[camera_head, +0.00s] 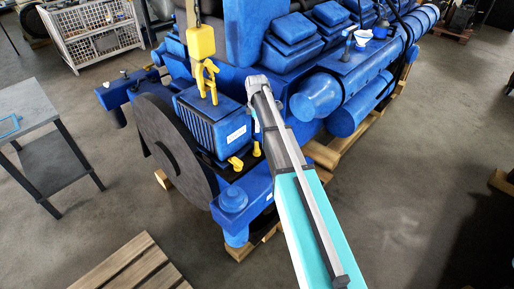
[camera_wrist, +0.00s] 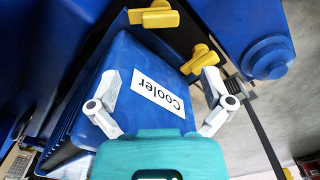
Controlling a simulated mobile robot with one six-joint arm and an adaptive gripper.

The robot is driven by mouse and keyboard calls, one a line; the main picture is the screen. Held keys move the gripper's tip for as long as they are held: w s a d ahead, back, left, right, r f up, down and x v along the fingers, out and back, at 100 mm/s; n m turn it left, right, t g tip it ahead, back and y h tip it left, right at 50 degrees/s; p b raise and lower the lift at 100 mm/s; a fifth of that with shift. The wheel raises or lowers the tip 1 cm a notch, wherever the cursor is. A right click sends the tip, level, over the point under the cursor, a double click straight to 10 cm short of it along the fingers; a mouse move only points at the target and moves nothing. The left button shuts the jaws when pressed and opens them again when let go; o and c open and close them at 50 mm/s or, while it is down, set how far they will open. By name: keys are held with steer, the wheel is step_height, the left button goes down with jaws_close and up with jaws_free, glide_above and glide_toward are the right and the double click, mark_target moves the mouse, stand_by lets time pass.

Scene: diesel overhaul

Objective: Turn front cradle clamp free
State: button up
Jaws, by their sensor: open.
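Two yellow clamps sit at the edge of the blue cooler (camera_wrist: 135,60), which bears a white "Cooler" label. In the wrist view one yellow clamp (camera_wrist: 203,58) lies just beyond my right fingertip; the other yellow clamp (camera_wrist: 154,16) is farther off at the top. In the head view they show as a yellow clamp (camera_head: 236,163) and a yellow clamp (camera_head: 257,149) at the cooler's lower right side. I cannot tell which is the front one. My gripper (camera_wrist: 160,77) is open and empty, its fingers spread over the cooler. My arm partly covers that area in the head view.
A yellow hoist hook (camera_head: 202,45) hangs over the cooler. The large blue engine (camera_head: 330,85) stands behind on wooden pallets. A dark disc (camera_head: 165,135) stands left of the cooler.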

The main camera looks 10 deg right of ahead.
mark_target(257, 145)
steer(key=shift+f+b, duration=5.8)
steer(key=shift+f, duration=0.3)
steer(key=c, duration=1)
steer(key=shift+o, duration=0.2)
